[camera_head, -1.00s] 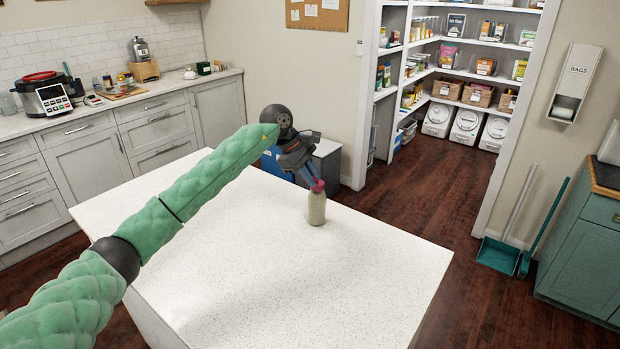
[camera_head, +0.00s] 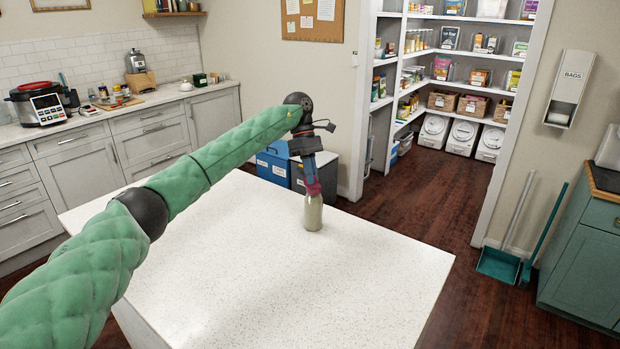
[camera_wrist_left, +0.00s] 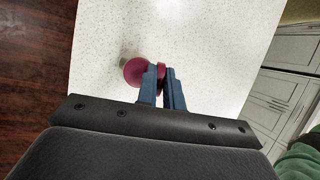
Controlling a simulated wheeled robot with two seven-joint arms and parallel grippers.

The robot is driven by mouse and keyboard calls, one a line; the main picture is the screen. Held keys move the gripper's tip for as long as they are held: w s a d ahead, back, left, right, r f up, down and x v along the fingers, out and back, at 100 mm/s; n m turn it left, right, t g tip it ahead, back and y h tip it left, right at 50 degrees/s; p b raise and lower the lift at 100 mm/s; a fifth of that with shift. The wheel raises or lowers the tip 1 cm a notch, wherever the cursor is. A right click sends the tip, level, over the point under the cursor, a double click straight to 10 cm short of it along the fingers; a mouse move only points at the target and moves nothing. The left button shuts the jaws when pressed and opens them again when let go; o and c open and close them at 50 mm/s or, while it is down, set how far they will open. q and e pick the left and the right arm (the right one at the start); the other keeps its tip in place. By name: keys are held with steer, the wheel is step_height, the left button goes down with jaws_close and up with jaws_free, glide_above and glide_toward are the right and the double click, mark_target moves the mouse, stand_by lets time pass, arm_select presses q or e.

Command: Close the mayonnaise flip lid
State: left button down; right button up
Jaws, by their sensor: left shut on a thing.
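The mayonnaise bottle (camera_head: 313,217), pale and cream-coloured, stands upright on the white speckled counter (camera_head: 250,270) near its far edge. Its magenta lid (camera_head: 313,187) is at the top, under my left gripper (camera_head: 311,178), which points down at it. In the left wrist view the lid (camera_wrist_left: 134,72) is a round magenta disc, with a little of the bottle (camera_wrist_left: 123,59) showing behind it. The blue fingers of my left gripper (camera_wrist_left: 162,84) are close together, with a magenta part between their tips. The hinge is too small to make out. My right gripper is out of view.
The rest of the counter is bare. Blue and grey bins (camera_head: 273,163) stand on the floor behind it. A kitchen worktop (camera_head: 150,100) is at the back left, and pantry shelves (camera_head: 450,55) are at the back right.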

arm_select(q)
steer(key=shift+w, duration=0.1)
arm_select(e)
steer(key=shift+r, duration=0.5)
arm_select(q)
steer(key=c, duration=1.5)
jaws_free()
steer(key=shift+d+f, duration=0.1)
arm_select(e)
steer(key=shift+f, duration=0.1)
